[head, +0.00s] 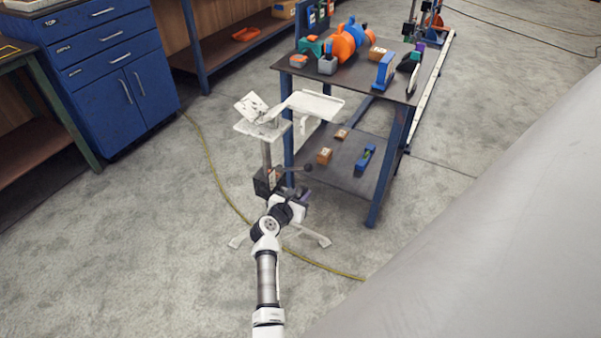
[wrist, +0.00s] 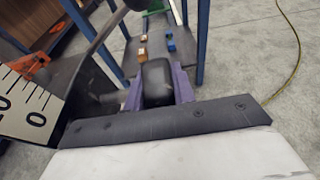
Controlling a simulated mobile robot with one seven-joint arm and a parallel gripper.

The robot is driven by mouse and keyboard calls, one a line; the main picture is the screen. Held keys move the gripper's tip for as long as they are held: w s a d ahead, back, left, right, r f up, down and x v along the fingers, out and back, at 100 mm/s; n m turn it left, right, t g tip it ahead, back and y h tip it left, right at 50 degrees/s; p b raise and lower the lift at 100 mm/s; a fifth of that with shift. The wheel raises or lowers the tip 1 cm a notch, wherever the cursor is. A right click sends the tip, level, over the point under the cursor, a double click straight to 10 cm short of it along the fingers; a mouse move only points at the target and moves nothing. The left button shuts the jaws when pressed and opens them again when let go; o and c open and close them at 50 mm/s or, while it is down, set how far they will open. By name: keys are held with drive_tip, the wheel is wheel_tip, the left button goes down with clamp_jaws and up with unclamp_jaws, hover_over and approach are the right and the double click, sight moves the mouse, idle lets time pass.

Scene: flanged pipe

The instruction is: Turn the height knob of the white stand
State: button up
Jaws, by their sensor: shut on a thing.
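The white stand (head: 262,130) is in the middle of the head view, with a grey column, a dark clamp block (head: 264,183) and splayed white feet. My gripper (head: 302,194) is at the block's right side, low on the stand. In the wrist view, my gripper's purple fingers (wrist: 157,92) are on either side of a dark rounded knob (wrist: 157,76), and they are shut on it. The knob is hidden behind my gripper in the head view. A white scale (wrist: 25,108) with black marks and a 0 shows at the left of the wrist view.
A dark lever with a ball end (head: 308,167) sticks out just above my gripper. A blue-legged workbench (head: 345,75) with coloured parts stands close behind the stand. A yellow cable (head: 215,175) crosses the floor. Open floor lies to the left.

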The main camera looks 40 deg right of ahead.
drive_tip(key=o, duration=1)
drive_tip(key=shift+a, duration=0.1)
drive_tip(key=v, duration=1.3)
drive_tip(key=shift+s+a+r, duration=0.1)
drive_tip(key=shift+a, duration=0.2)
